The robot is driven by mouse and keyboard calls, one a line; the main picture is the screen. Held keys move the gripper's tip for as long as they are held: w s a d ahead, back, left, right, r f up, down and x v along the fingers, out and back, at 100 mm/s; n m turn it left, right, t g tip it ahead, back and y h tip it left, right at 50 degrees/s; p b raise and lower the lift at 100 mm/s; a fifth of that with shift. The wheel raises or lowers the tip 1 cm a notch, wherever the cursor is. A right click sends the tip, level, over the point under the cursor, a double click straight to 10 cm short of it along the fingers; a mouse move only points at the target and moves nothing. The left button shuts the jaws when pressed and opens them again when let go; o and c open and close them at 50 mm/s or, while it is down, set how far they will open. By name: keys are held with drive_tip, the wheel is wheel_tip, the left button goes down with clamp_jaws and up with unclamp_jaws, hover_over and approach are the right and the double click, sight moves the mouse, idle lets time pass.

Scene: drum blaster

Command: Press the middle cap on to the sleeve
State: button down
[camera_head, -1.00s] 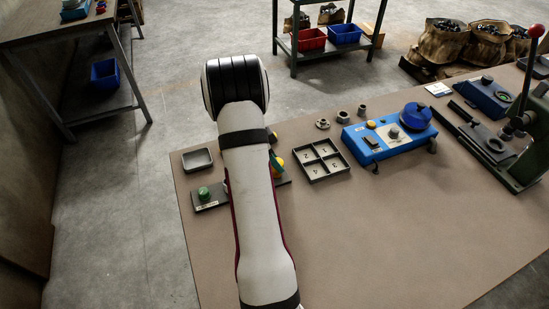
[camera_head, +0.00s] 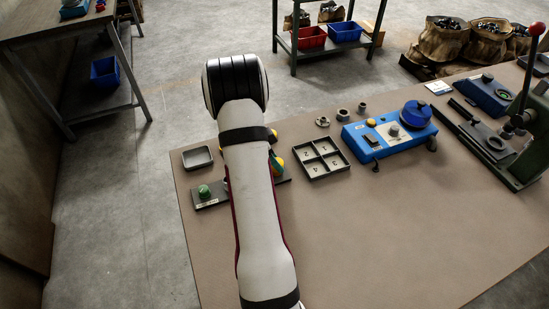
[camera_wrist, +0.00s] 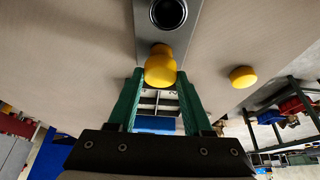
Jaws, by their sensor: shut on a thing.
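My gripper (camera_wrist: 160,78) is shut on a yellow cap (camera_wrist: 160,64), which sits between the green fingertips in the wrist view. A grey plate (camera_wrist: 150,36) lies beyond the cap and carries a round part with a dark bore (camera_wrist: 168,13), seemingly the sleeve. The cap appears just beside this bore in the picture; whether they touch I cannot tell. A second yellow cap (camera_wrist: 242,76) lies apart on the table.
A four-compartment tray (camera_head: 341,168), several metal rings and a blue device (camera_head: 372,144) are to the right. The front table area is clear.

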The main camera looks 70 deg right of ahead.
drive_tip(key=shift+c, duration=1.2)
unclamp_jaws()
drive_tip(key=c, duration=0.3)
drive_tip(key=shift+r, duration=2.5)
